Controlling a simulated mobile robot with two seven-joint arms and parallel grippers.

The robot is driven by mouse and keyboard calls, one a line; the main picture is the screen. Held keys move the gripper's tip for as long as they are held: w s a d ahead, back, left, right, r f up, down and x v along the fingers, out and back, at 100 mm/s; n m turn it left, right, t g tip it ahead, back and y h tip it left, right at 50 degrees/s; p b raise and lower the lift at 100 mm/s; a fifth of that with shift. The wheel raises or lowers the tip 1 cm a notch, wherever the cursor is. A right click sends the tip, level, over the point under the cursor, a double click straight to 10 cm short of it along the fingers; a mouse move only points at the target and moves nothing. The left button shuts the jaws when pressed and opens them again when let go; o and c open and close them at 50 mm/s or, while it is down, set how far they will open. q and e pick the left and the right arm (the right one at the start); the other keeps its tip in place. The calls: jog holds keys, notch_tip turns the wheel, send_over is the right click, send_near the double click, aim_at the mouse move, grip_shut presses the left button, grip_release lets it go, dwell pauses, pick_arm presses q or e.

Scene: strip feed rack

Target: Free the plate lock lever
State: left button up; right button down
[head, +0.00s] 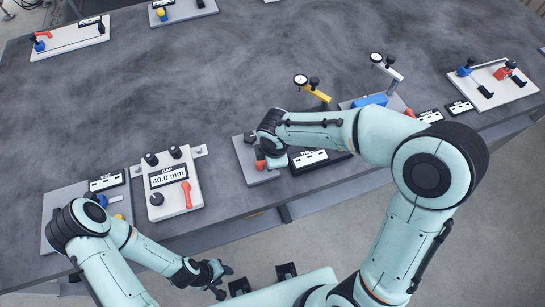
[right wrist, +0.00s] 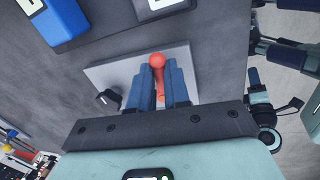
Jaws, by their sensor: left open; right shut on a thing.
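A red lever with a round knob (right wrist: 157,62) stands on a small grey plate (right wrist: 105,73) in the right wrist view. I take it to be the plate lock lever. My right gripper (right wrist: 160,90) is shut on it, with a blue finger on each side of its shaft. In the head view the grey plate (head: 247,151) lies near the table's front edge, and a bit of the red lever (head: 260,164) shows beside my right wrist, which hides the rest. My left gripper (head: 221,281) is open and empty, in front of the table edge.
A white panel (head: 158,210) reading 40.0 mm, with its own red handle (head: 187,194), stands left of the plate. A yellow-armed dial gauge (head: 318,93) and a blue block (head: 370,100) are to the right. The middle of the table is clear.

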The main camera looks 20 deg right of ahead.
jog(key=c, duration=1.1)
grip_release()
jog(key=shift+r, duration=0.1)
pick_arm(q)
jog(key=shift+w+r+p, duration=0.65)
jog(key=shift+r+p, duration=0.05)
jog(key=shift+r, duration=0.25)
pick_arm(e)
notch_tip(320, 180, up, 13)
jog(key=s, duration=0.2)
jog(key=shift+s+a, duration=0.15)
jog(key=shift+s, duration=0.15)
pick_arm(q)
jog(key=shift+s, duration=0.1)
